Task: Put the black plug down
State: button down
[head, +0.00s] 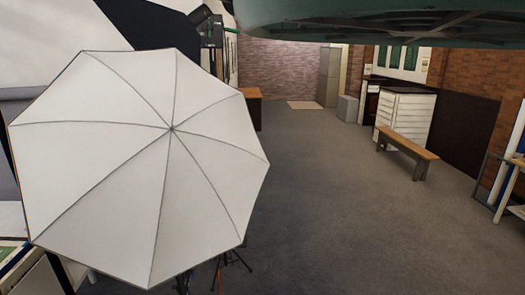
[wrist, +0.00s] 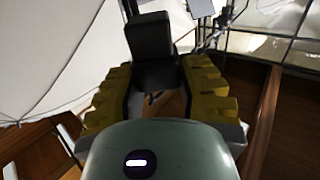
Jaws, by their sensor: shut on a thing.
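In the wrist view, my gripper (wrist: 160,80) has its yellow ridged fingers on either side of a black block-shaped thing, which I take to be the black plug (wrist: 150,38). The gripper is shut on it. The plug stands out beyond the fingertips, and its lower part is hidden between the fingers. I cannot tell whether it touches anything below. Neither the plug nor the gripper can be made out in the head view.
Brown wooden panels (wrist: 285,125) lie beside the gripper in the wrist view. In the head view, a large white umbrella (head: 110,150) blocks the left. A wooden bench (head: 408,147) and a white cabinet (head: 408,115) stand at right. The grey floor (head: 320,180) between is clear.

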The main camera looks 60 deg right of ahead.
notch_tip(320, 180, up, 10)
jog(key=s+p, duration=0.2)
jog(key=p, duration=0.6)
jog(key=shift+a+f, duration=0.15)
jog(key=s+d+f+m+g+h+b, duration=0.2)
jog(key=d+f+m+h+b, duration=0.1)
jog(key=f+b, duration=2.6)
jog(key=s+d+f+m+g+h+b, duration=0.2)
jog(key=f+h+b, duration=0.4)
jog(key=f+b, duration=2.4)
jog(key=s+d+f+m+g+h+b, duration=0.2)
jog(key=d+f+m+g+h+b, duration=0.1)
jog(key=f+b, duration=2.6)
notch_tip(320, 180, down, 14)
jog(key=shift+s+d+f+m+h+b, duration=0.15)
jog(key=shift+d+f+m+h+b, duration=0.2)
jog(key=shift+d+m+h, duration=0.7)
jog(key=shift+r, duration=0.1)
